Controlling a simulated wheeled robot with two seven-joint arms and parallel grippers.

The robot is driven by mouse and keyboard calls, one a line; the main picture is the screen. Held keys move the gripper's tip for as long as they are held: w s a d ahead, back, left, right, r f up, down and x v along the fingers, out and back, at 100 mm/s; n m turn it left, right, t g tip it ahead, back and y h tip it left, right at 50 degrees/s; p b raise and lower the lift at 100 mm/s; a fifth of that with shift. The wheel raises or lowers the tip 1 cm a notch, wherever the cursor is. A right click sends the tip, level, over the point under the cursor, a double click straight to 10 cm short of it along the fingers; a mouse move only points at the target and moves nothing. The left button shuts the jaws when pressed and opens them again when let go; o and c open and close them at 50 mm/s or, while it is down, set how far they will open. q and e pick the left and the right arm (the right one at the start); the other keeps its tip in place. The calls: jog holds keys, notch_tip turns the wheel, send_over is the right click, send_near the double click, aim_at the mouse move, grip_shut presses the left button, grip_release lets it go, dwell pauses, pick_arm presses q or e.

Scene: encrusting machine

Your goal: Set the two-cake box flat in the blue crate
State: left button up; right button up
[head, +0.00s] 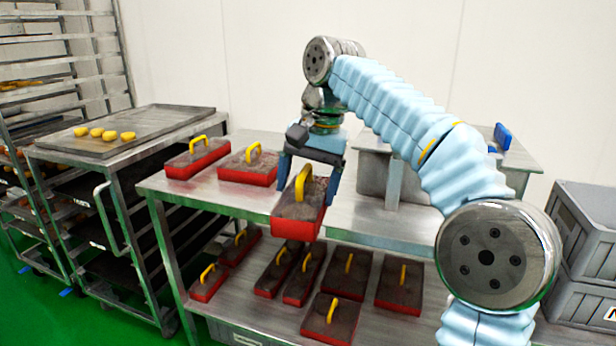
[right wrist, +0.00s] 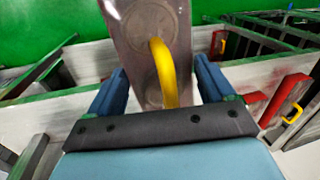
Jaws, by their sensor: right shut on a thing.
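My right gripper (head: 309,182) is shut on a box (head: 298,226) with red sides, a grey-brown top and a yellow arched handle. It holds the box above the front edge of the steel table (head: 352,212). In the right wrist view, the right gripper (right wrist: 160,74) has a finger on each side of the box (right wrist: 137,40), with the yellow handle between them. A round mark shows on the box's top. I cannot make out a blue crate; only a small blue part (head: 502,136) shows behind my arm. My left gripper is out of view.
Two similar red boxes (head: 196,158) (head: 247,170) sit on the table's left side. Several more lie on the lower shelf (head: 350,312). A cart with a tray (head: 160,122) of yellow pieces stands left. Grey crates (head: 588,245) are stacked right. A grey metal housing (head: 374,168) stands behind.

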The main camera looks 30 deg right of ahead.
jog(key=shift+f, duration=0.55)
jog(key=shift+s+a+f, duration=0.1)
jog(key=shift+f, duration=0.15)
jog(key=s+a+f+n, duration=0.1)
jog(key=a+f+n, duration=0.1)
jog(key=f, duration=1.6)
jog(key=s+a+f+n+g, duration=0.1)
jog(key=s+a+f+n, duration=0.1)
jog(key=f, duration=1.7)
jog(key=s+a+f+n, duration=0.1)
jog(key=a+f+n, duration=0.2)
jog(key=f, duration=1.6)
jog(key=shift+s+a+f+n+g+y, duration=0.25)
jog(key=shift+s+a+n+g+y, duration=0.15)
jog(key=shift+n, duration=0.4)
jog(key=shift+d, duration=0.15)
